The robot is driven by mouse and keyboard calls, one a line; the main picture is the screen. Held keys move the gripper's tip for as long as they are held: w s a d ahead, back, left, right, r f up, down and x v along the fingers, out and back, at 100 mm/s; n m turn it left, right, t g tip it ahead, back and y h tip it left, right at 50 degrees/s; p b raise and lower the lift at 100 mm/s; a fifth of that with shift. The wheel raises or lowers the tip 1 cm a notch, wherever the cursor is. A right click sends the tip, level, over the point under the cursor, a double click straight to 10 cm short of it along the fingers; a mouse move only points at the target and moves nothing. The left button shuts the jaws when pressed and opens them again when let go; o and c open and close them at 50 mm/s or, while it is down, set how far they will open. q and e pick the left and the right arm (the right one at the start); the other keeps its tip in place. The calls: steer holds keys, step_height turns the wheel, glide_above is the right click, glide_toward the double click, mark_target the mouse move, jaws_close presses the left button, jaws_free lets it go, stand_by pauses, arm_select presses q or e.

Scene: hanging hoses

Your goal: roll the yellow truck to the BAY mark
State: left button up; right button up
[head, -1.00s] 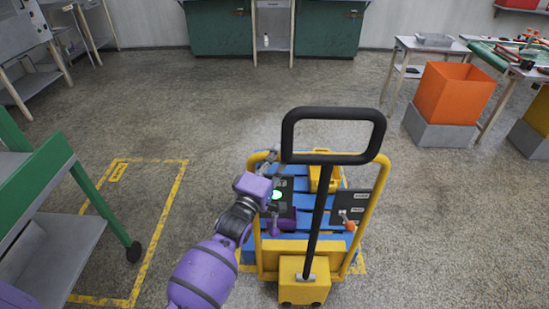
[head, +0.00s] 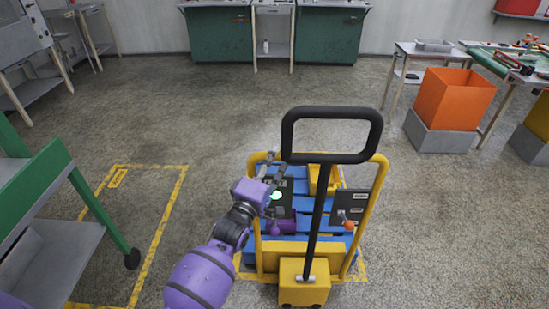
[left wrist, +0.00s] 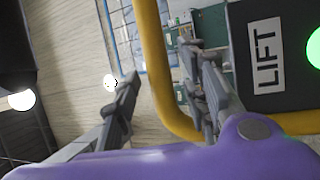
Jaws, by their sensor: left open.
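The yellow truck (head: 306,280) stands right of centre in the head view, with a black loop handle and a yellow tube frame. My left gripper (head: 270,165) is at the upper left of that frame. In the left wrist view the gripper (left wrist: 165,95) is open, and the yellow tube (left wrist: 153,50) runs between its two fingers; I cannot tell whether they touch it. A black LIFT panel (left wrist: 265,60) with a green light is just right of the tube. A yellow floor outline (head: 157,235) with a small label, too small to read, lies left of the truck. My right gripper is not in view.
A blue slatted pallet (head: 325,210) carrying a yellow object is behind the truck's frame. A green cart (head: 45,190) stands at left, overlapping the outlined area. An orange bin (head: 455,97) on a grey base is at right. Open floor lies ahead.

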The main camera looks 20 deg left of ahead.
arm_select(q)
steer(key=v, duration=1)
steer(key=shift+s, duration=0.3)
steer(key=shift+f, duration=0.1)
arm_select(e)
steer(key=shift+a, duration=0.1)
arm_select(q)
steer(key=s+d+f+m+g+p, duration=0.25)
steer(key=s+f+m+g, duration=0.35)
steer(key=s+f+m, duration=0.6)
steer(key=s+f+m+g+y+p, duration=0.1)
steer(key=s+f+m+g+p, duration=0.1)
steer(key=s, duration=1)
steer(key=s+f+m+g+y+p, duration=0.1)
steer(key=s+f+m+g+p, duration=0.1)
steer(key=s, duration=1.1)
steer(key=shift+s+a+f+g+p, duration=0.25)
steer(key=shift+a+f+g+p, duration=0.2)
steer(key=shift+f+g+p, duration=0.15)
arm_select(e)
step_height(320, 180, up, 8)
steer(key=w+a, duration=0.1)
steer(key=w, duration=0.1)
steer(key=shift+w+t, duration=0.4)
